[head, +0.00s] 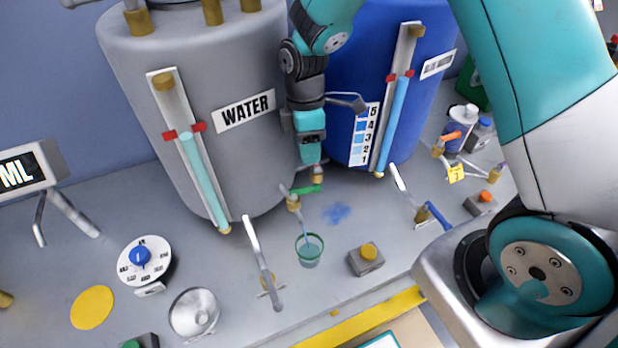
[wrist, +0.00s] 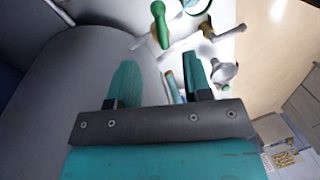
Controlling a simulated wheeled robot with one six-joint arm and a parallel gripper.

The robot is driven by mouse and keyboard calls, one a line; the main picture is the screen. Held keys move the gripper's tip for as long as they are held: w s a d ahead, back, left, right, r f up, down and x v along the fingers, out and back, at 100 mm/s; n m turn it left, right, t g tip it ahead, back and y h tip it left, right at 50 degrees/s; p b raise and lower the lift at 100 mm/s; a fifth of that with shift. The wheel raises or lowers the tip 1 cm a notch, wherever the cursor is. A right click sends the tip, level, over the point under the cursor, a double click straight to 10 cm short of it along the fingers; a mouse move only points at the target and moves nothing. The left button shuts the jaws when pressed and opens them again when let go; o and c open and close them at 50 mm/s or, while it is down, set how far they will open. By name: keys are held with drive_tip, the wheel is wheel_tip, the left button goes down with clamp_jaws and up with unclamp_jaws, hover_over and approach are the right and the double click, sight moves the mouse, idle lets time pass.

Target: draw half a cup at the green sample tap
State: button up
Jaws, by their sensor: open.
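The green sample tap (head: 304,191) is a small brass tap with a green handle, low at the right front of the grey WATER tank. A thin blue stream runs from its spout into the green-rimmed clear cup (head: 309,253) below it. Bluish liquid shows inside the cup, but its exact level is hard to read. My gripper (head: 317,172) hangs just above the tap, pointing down, and is open. In the wrist view my gripper (wrist: 160,78) has its teal fingers apart, with no handle clearly between them. A green handle (wrist: 160,25) shows beyond the fingers.
The WATER tank (head: 240,75) and blue tank (head: 352,60) stand close behind my gripper. Upright levers (head: 262,260) and (head: 408,195) flank the cup. A yellow button box (head: 367,257) stands right of it. A blue splash (head: 336,212) marks the bench.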

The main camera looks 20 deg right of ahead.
sight(310, 186)
drive_tip(key=f, duration=0.3)
drive_tip(key=s+f+p, duration=0.1)
drive_tip(key=f, duration=0.2)
drive_tip(key=s+f+p, duration=0.1)
drive_tip(key=f, duration=0.2)
drive_tip(key=shift+a+f, duration=0.2)
drive_tip(key=shift+f, duration=0.1)
